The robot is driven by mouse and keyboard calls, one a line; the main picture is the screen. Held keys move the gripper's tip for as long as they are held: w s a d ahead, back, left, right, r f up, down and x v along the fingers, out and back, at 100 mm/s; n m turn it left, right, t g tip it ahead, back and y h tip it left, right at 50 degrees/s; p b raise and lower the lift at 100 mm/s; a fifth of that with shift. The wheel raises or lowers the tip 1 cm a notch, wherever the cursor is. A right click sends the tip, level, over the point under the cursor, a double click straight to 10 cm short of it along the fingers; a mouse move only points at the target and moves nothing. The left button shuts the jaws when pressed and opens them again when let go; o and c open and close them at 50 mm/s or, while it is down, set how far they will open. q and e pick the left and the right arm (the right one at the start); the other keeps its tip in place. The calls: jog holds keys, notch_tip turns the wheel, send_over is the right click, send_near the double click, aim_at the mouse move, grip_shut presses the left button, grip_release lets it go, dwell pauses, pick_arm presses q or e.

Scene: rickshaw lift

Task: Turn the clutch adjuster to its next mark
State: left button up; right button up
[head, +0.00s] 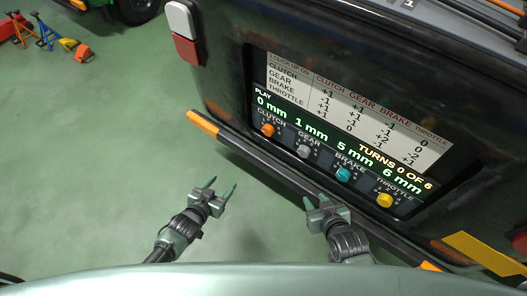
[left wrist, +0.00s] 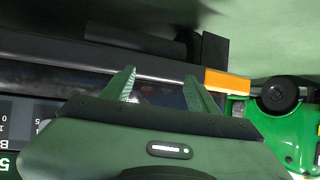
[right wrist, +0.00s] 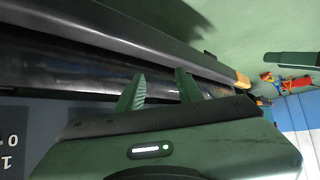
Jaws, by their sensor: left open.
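The clutch adjuster (head: 268,130) is an orange knob at the left end of a row of knobs on the dark panel, under the green reading 0 mm. Its pointer is too small to read. My left gripper (head: 222,185) is open and empty, in front of the rear bar, below and left of the orange knob and apart from it. Its parted fingers also show in the left wrist view (left wrist: 160,77). My right gripper (head: 316,202) is open and empty, close to the bar below the grey and teal knobs. Its spread fingers show in the right wrist view (right wrist: 160,77).
The grey gear knob (head: 304,152), teal brake knob (head: 343,174) and yellow throttle knob (head: 385,200) continue the row. The display (head: 350,118) reads TURNS 0 OF 6. A dark bar (head: 270,172) with orange ends crosses below the panel. Green floor (head: 90,170) is clear at left.

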pick_arm(q)
jog(key=w+d+r+t+h+b, duration=0.1)
jog(key=w+d+r+h+b, duration=0.15)
jog(key=w, duration=0.25)
jog(key=m+t+h+b, duration=0.2)
jog(key=m+h+b, duration=0.15)
jog(key=b, duration=0.25)
send_near(266, 133)
jog(key=shift+n, duration=0.35)
jog(key=b+x, duration=0.1)
jog(key=x, duration=0.6)
jog(key=shift+w+d+b, duration=0.25)
jog(key=shift+b, duration=0.15)
jog(key=shift+w+d+r, duration=0.1)
jog(key=shift+w+d, duration=0.15)
jog(key=shift+w, duration=0.15)
pick_arm(e)
jog(key=w+a+r+t+y, duration=0.1)
jog(key=r+t, duration=0.4)
jog(key=r, duration=0.9)
jog(key=w+a+r+t+y, duration=0.1)
jog(key=r+t, duration=0.5)
jog(key=r, duration=0.8)
jog(key=shift+w+a+r+t+y, duration=0.3)
jog(key=shift+w+a+r+y, duration=0.1)
jog(key=shift+w+y, duration=0.25)
pick_arm(q)
grip_shut()
